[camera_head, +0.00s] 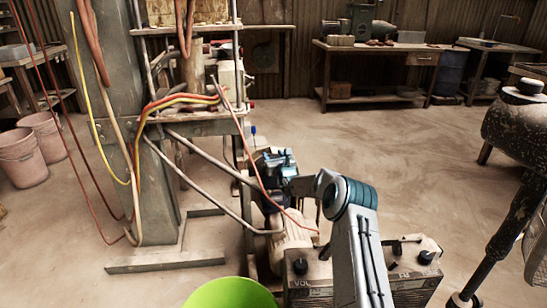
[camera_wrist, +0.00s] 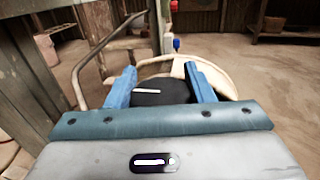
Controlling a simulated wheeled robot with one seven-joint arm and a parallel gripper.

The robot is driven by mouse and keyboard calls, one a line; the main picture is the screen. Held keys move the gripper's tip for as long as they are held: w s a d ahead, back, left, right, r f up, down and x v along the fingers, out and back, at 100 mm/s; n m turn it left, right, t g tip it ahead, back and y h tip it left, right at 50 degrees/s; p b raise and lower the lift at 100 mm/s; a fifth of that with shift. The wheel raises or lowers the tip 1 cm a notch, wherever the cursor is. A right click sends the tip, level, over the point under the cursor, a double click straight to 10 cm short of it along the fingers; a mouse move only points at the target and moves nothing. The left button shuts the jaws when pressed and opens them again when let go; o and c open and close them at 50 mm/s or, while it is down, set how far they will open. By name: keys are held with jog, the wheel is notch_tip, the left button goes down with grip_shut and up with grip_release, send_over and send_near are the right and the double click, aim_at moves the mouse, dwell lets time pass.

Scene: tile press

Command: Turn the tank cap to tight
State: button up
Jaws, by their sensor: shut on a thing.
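The tank cap (camera_wrist: 155,98) is a round black cap with a white line across its top, seen in the wrist view. The line runs nearly left to right, tilted slightly. My gripper (camera_wrist: 160,76) has its two blue fingers shut on the cap, one on each side. A cream tank (camera_wrist: 226,82) shows beyond and around the cap; the near part of the cap is hidden by my gripper's body. In the head view my gripper (camera_head: 278,165) is beside the press frame, and the cap cannot be made out there.
The press frame (camera_head: 160,120) with hanging hoses stands at left. A grey box with black knobs (camera_head: 310,285) is beside my arm. A green rounded thing (camera_head: 230,293) is at the bottom edge. Pink buckets (camera_head: 17,160) stand far left. Open floor lies toward the workbench (camera_head: 378,50).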

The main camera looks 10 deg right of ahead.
jog(key=shift+r, duration=0.1)
jog(key=o, duration=1)
jog(key=shift+s, duration=0.1)
jog(key=s+p, duration=0.1)
jog(key=s, duration=0.3)
jog(key=s+d+p, duration=0.1)
jog(key=s, duration=0.4)
jog(key=s+d+p, duration=0.1)
jog(key=s+p, duration=0.1)
jog(key=s, duration=0.2)
jog(key=shift+s+d, duration=0.2)
jog(key=shift+d, duration=0.05)
